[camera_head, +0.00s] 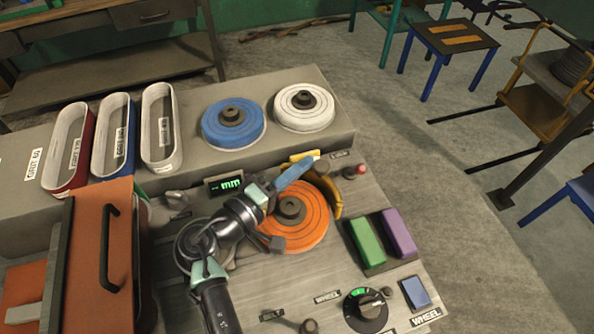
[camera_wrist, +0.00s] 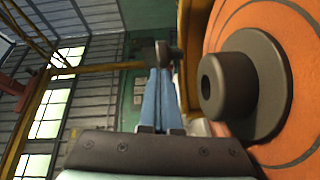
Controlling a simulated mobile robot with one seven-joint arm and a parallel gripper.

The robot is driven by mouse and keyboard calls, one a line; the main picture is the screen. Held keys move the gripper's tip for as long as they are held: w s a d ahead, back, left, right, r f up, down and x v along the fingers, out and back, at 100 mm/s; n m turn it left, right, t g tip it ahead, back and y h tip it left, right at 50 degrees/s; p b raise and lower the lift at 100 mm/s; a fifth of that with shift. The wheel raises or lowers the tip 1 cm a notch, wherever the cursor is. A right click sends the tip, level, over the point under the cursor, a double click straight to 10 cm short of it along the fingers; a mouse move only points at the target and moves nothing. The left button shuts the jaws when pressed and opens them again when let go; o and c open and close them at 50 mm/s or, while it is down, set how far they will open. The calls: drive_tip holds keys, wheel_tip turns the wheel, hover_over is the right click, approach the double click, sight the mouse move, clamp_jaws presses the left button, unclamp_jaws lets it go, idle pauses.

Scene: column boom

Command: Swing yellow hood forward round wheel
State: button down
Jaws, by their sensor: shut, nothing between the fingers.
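The orange wheel (camera_head: 305,231) with a dark hub lies on the grey machine top. It fills the right of the wrist view (camera_wrist: 300,50). The yellow hood (camera_head: 334,195) curves along the wheel's far and right edge. In the wrist view a strip of the hood (camera_wrist: 191,50) stands between my fingers and the wheel. My gripper (camera_head: 313,159) has its blue fingers together, empty, over the wheel's far side near the hood. In the wrist view my gripper (camera_wrist: 160,72) points toward a dark knob (camera_wrist: 169,54); I cannot tell whether they touch. My arm hides the wheel's left part.
A blue wheel (camera_head: 218,135) and a white wheel (camera_head: 290,118) lie on the raised ledge behind. A red-topped knob (camera_head: 360,169) and green (camera_head: 366,242) and purple (camera_head: 399,234) blocks are to the right. A dial (camera_head: 366,305) is in front. An orange handled box (camera_head: 95,260) stands left.

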drive_tip(key=shift+d, duration=0.1)
drive_tip(key=shift+s, duration=0.1)
drive_tip(key=b+v, duration=0.3)
drive_tip(key=v, duration=0.8)
drive_tip(key=shift+a, duration=0.3)
drive_tip(key=shift+v, duration=0.75)
drive_tip(key=shift+r, duration=0.1)
